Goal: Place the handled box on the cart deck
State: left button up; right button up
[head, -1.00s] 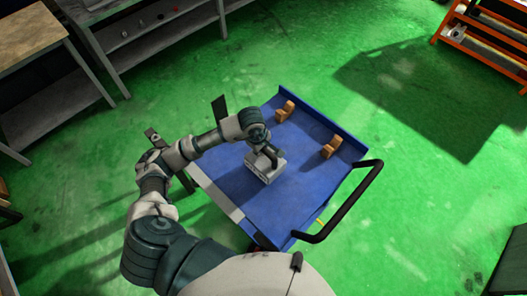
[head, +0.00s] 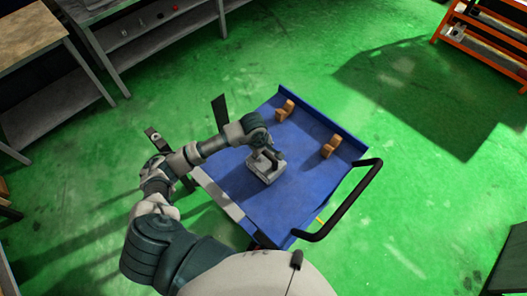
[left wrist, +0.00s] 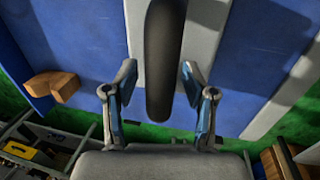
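The grey handled box (head: 266,172) sits upright on the blue cart deck (head: 310,195), near its middle. My left gripper (head: 268,152) is right above it, at the handle. In the left wrist view the dark handle (left wrist: 165,60) runs between the two fingers of my left gripper (left wrist: 160,85). The fingers are spread, with a visible gap on each side of the handle. The grey box top (left wrist: 205,40) and blue deck (left wrist: 275,45) show beyond. Much of the handle is hidden by the gripper in the head view. My right gripper is not in view.
Two brown blocks (head: 285,110) (head: 331,147) stand on the far part of the deck. A black push handle (head: 350,205) rises at the cart's right side. Grey workbenches (head: 150,35) stand at upper left and an orange rack (head: 485,40) at upper right. Green floor surrounds the cart.

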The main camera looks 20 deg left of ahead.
pick_arm(q)
jog(key=shift+r, duration=0.15)
notch_tip(320, 180, up, 12)
jog(key=s+a, duration=0.1)
jog(key=s, duration=0.1)
jog(key=shift+b, duration=0.3)
jog(key=shift+s+f, duration=0.1)
jog(key=shift+f, duration=0.15)
